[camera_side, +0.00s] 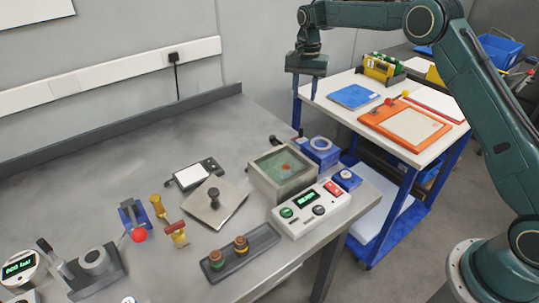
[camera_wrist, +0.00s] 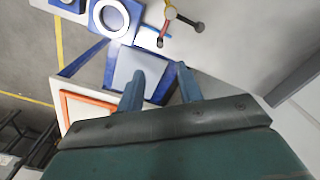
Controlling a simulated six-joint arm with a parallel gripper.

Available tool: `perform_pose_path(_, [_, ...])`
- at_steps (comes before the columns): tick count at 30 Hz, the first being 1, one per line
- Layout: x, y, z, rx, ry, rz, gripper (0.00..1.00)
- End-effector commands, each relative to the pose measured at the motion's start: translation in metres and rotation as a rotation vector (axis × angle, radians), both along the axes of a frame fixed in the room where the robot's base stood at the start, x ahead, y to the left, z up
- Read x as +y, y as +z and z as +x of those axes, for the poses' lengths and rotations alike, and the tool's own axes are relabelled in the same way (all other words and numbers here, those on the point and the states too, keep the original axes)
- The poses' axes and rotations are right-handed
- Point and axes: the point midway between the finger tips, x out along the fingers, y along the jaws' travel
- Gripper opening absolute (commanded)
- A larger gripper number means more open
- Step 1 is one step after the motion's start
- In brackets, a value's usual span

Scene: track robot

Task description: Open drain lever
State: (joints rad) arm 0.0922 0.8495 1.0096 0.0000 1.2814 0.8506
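I cannot clearly single out the drain lever. A small lever-like part with dark ends (camera_wrist: 197,27) and a reddish middle shows at the top of the wrist view; it may be the drain lever. In the side view, a dark knob-ended part (camera_side: 275,140) stands at the back of a square grey basin (camera_side: 262,182) holding greenish water. My gripper (camera_side: 305,93) hangs pointing down, above and behind the basin, well clear of it. In the wrist view its two blue fingers (camera_wrist: 160,88) are apart, with nothing between them.
A blue block with a round ring (camera_side: 322,152) stands beside the basin. A white control box (camera_side: 312,208) with buttons sits in front. A cart (camera_side: 345,82) with an orange tray (camera_side: 432,138) stands right. The metal bench (camera_side: 110,165) is clear at back left.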

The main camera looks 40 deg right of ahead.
Motion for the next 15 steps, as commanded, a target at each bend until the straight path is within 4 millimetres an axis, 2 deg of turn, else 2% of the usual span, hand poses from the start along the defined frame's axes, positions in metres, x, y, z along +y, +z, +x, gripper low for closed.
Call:
perform_pose_path(5, [0.000,-0.018,-0.001,0.004,0.001,0.000,0.36])
perform_pose_path(15, [0.000,-0.069,-0.001,0.004,0.001,0.001,0.36])
